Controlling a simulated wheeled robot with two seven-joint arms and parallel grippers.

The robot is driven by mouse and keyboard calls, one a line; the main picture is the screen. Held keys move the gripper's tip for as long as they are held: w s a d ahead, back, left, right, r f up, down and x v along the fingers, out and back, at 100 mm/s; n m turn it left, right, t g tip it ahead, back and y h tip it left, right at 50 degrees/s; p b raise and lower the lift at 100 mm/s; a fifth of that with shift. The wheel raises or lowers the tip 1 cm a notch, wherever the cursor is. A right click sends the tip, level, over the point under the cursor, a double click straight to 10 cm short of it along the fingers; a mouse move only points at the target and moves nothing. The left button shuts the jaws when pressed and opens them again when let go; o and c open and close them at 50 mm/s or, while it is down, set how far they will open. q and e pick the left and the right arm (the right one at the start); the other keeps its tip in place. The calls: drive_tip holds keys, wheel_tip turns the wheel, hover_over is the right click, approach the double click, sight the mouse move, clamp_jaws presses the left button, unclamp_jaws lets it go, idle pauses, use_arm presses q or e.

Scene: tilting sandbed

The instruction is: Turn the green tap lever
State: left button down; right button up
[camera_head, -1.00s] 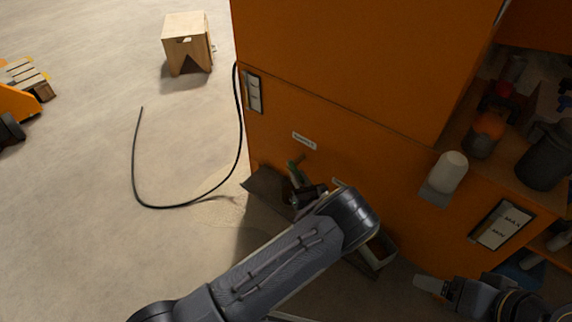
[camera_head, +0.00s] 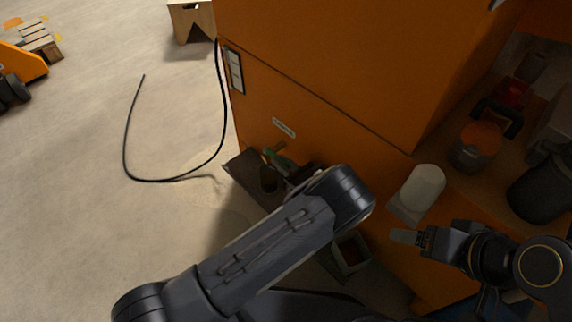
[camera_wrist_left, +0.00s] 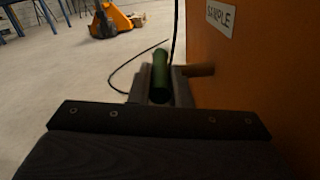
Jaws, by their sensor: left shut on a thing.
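The green tap lever (camera_head: 279,160) sits at the brown pipe stub on the orange cabinet's front, below a small label. In the left wrist view the green lever (camera_wrist_left: 160,76) stands between the two grey fingers of my left gripper (camera_wrist_left: 160,88), which is shut on it. In the head view my left gripper (camera_head: 288,166) is at the lever, partly hidden by my own forearm. My right gripper (camera_head: 406,237) is at the right, below a white rounded container, away from the tap; its finger gap does not show clearly.
The orange cabinet (camera_head: 330,60) fills the middle. A dark tray (camera_head: 243,168) juts out below the tap, with a dark cylinder (camera_head: 268,180) on or above it. The white container (camera_head: 420,188) is at the right. A black hose (camera_head: 150,180) lies on open floor at left.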

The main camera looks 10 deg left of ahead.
use_arm(q)
drive_tip(key=c, duration=1.3)
unclamp_jaws()
drive_tip(key=shift+c, duration=0.2)
drive_tip(key=p+v, duration=0.2)
drive_tip(key=v, duration=0.5)
drive_tip(key=shift+s+d, duration=0.2)
drive_tip(key=shift+d, duration=0.15)
